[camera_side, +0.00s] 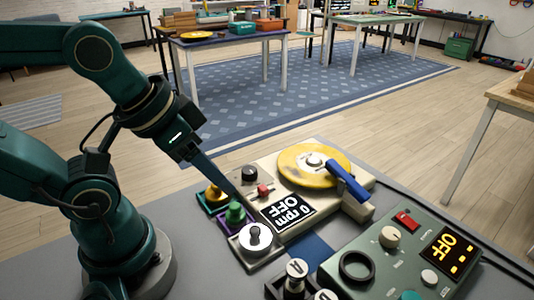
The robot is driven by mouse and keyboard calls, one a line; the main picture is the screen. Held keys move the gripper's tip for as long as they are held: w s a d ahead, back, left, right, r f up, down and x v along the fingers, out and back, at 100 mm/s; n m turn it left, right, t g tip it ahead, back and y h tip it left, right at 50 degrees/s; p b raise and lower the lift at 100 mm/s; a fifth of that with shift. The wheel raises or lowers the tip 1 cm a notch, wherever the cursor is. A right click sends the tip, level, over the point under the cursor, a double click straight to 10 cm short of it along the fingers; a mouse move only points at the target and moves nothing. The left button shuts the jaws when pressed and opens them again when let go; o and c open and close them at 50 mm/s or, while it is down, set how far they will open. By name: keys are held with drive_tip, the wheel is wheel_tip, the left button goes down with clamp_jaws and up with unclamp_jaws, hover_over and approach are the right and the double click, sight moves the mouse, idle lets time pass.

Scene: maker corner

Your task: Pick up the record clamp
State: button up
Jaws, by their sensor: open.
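A cream turntable (349,218) carries a yellow disc (297,174) with a small pale round piece (314,160) at its centre. A blue arm (347,182) reaches over the disc's right edge. I cannot tell for sure which piece is the record clamp. My gripper (228,186) is open and empty, pointing down just above the yellow and green pieces; its fingers overlap in this view.
The turntable's display (287,211) reads 0 rpm OFF. A green control box (340,268) with a black ring, knobs and another OFF display stands at right. Silver-topped pieces (297,268) stand at the front. Grey tabletop is bare near my base. Other tables are far behind.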

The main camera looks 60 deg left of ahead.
drive_tip(key=o, duration=0.6)
drive_tip(key=m+g+y, duration=0.3)
drive_tip(key=m+g, duration=0.3)
drive_tip(key=m, duration=0.3)
hover_over(217, 191)
drive_tip(key=w+d, duration=0.2)
wheel_tip(217, 191, down, 4)
drive_tip(key=f, duration=0.2)
drive_tip(key=a+f+g, duration=0.1)
drive_tip(key=f+g, duration=0.1)
drive_tip(key=shift+w+a+f, duration=0.2)
drive_tip(key=shift+a+f, duration=0.05)
drive_tip(key=shift+a, duration=0.1)
drive_tip(key=shift+s+a+f+g, duration=0.1)
drive_tip(key=shift+s+f+g, duration=0.25)
drive_tip(key=shift+f, duration=0.3)
drive_tip(key=shift+x, duration=2.35)
